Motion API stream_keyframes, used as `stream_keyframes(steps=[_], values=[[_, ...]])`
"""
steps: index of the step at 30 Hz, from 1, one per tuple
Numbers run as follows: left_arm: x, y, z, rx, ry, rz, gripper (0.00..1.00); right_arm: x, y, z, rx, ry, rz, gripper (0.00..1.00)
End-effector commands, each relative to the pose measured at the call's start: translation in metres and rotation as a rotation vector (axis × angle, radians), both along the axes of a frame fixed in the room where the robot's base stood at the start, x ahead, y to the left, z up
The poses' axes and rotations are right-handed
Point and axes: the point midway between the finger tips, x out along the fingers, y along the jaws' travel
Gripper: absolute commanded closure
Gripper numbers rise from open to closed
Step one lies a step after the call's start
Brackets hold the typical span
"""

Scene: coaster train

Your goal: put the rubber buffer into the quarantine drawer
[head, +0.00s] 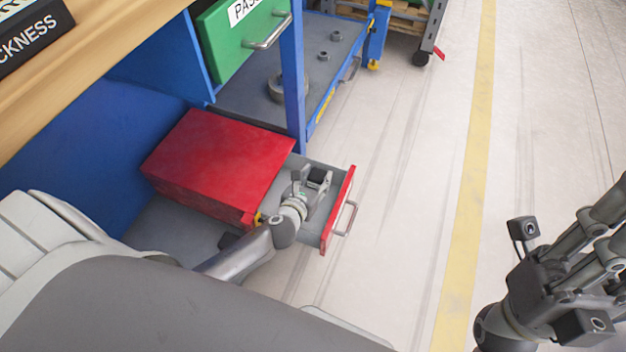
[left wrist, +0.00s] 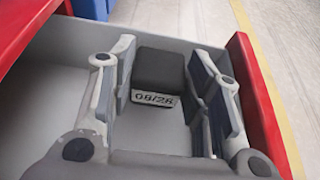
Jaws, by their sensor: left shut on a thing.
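The rubber buffer is a black block with a pale label reading 08/26 (left wrist: 158,75). It sits between the fingers of my left gripper (left wrist: 162,88), which is shut on it. In the head view, my left gripper (head: 314,186) is inside the open grey drawer with a red front (head: 338,212), below the rim. The buffer shows there as a small dark patch (head: 319,175). Whether it touches the drawer floor I cannot tell. My right gripper (head: 590,255) is at the lower right, over the floor; its fingertips are cut off.
The drawer slides out of a red cabinet (head: 215,165) on a grey shelf of the blue bench. A green drawer (head: 240,35) is above. The floor to the right, with a yellow line (head: 470,180), is clear.

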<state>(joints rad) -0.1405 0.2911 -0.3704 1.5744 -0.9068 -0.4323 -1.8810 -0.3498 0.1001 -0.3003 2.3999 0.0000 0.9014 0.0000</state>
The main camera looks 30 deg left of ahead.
Motion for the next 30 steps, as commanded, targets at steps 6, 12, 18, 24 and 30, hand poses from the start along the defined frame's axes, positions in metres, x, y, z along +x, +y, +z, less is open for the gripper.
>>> stream_keyframes(steps=[6, 12, 18, 24, 30], values=[[0.0, 0.0, 0.001, 0.0, -0.001, 0.0, 0.83, 0.0, 0.0, 0.001, 0.0, 0.0, 0.0, 0.81], [0.0, 0.0, -0.005, 0.0, -0.001, -0.001, 0.83, 0.0, 0.0, -0.004, 0.0, 0.001, 0.0, 0.81], [0.0, 0.0, -0.011, 0.0, -0.001, -0.001, 0.83, 0.0, 0.0, -0.008, 0.0, 0.001, 0.0, 0.81], [0.0, 0.0, -0.011, 0.0, 0.0, 0.0, 0.47, 0.0, 0.0, -0.007, 0.0, 0.001, 0.0, 0.81], [0.0, 0.0, -0.011, 0.0, 0.0, 0.0, 0.34, 0.0, 0.0, -0.007, -0.001, 0.002, 0.0, 0.81]])
